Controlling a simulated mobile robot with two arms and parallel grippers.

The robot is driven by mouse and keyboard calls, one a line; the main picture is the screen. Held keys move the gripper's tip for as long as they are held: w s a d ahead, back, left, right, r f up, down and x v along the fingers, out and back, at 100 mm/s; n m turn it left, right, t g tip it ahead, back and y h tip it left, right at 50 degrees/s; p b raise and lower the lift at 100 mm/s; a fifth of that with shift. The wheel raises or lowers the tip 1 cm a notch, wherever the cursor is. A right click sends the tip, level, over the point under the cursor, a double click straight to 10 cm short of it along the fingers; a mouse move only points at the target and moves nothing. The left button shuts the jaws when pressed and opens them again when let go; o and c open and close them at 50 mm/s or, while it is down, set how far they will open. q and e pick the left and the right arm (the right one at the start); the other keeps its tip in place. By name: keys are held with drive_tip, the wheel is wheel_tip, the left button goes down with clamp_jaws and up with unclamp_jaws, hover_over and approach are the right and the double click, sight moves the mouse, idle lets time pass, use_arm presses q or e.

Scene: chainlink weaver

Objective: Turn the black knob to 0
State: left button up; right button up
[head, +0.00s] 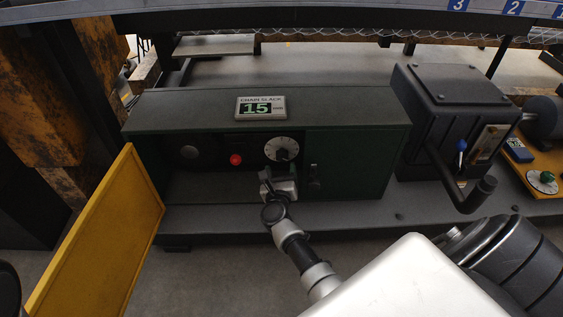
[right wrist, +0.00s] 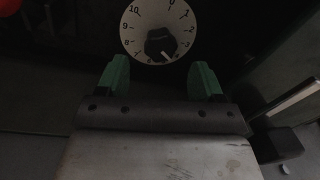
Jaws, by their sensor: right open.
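The black knob (right wrist: 161,44) sits in the middle of a round white dial with black numbers. In the right wrist view its white pointer mark points down and slightly right; the number it meets is hard to read. In the head view the knob (head: 282,154) is on the front panel of a dark green box. My right gripper (right wrist: 159,72) is open, with its green fingers apart just below the dial and nothing between them. In the head view the right gripper (head: 268,174) is just below and left of the dial. My left gripper is not in view.
A display (head: 260,108) on top reads chain slack 15 mm. A yellow door (head: 105,235) stands open at left. A crank machine (head: 455,95) stands at right.

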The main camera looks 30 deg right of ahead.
sight(282, 158)
drive_tip(key=b+x, duration=0.1)
drive_tip(key=x, duration=0.4)
drive_tip(key=shift+w+d, duration=0.1)
drive_tip(key=c, duration=0.9)
